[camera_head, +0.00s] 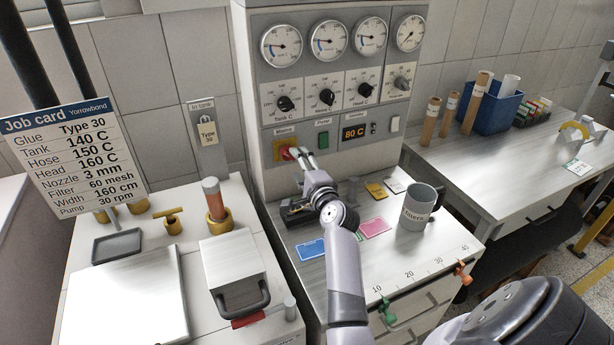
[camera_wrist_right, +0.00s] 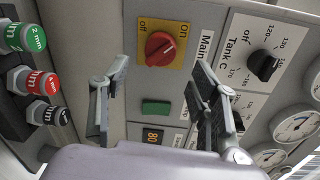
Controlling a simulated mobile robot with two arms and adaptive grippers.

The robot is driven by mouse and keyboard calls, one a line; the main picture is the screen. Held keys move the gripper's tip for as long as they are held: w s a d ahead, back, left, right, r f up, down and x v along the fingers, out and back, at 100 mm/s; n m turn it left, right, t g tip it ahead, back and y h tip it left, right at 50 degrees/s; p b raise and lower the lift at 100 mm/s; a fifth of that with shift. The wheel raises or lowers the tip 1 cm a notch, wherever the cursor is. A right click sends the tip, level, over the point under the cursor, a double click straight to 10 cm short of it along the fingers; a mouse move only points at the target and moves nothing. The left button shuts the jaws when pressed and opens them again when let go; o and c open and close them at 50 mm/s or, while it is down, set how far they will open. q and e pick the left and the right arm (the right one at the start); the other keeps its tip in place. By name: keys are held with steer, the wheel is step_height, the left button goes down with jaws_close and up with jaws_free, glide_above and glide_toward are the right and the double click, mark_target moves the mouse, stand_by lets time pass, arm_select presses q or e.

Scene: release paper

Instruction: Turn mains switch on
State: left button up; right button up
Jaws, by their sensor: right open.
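The mains switch (camera_head: 287,153) is a red rotary knob on a yellow plate, low on the left of the grey control panel. In the right wrist view the red knob (camera_wrist_right: 160,47) shows between the fingers, with "off" and "on" printed on its plate; I cannot tell for sure which one it points at. My right gripper (camera_head: 303,161) is open just in front of the switch. In the wrist view its fingers (camera_wrist_right: 160,72) stand apart on either side of the knob, with nothing between them. In the head view the fingers partly cover the switch. My left gripper is not in view.
A green button (camera_head: 323,141) and an orange display (camera_head: 355,132) sit right of the switch, dials (camera_head: 327,97) and gauges above. Nozzles with green, red and black collars (camera_wrist_right: 38,80) show below. A grey mug (camera_head: 417,210) and coloured cards (camera_head: 374,228) occupy the bench. A job card (camera_head: 70,160) shows at left.

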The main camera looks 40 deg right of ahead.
steer(key=v, duration=0.5)
steer(key=shift+s, duration=0.4)
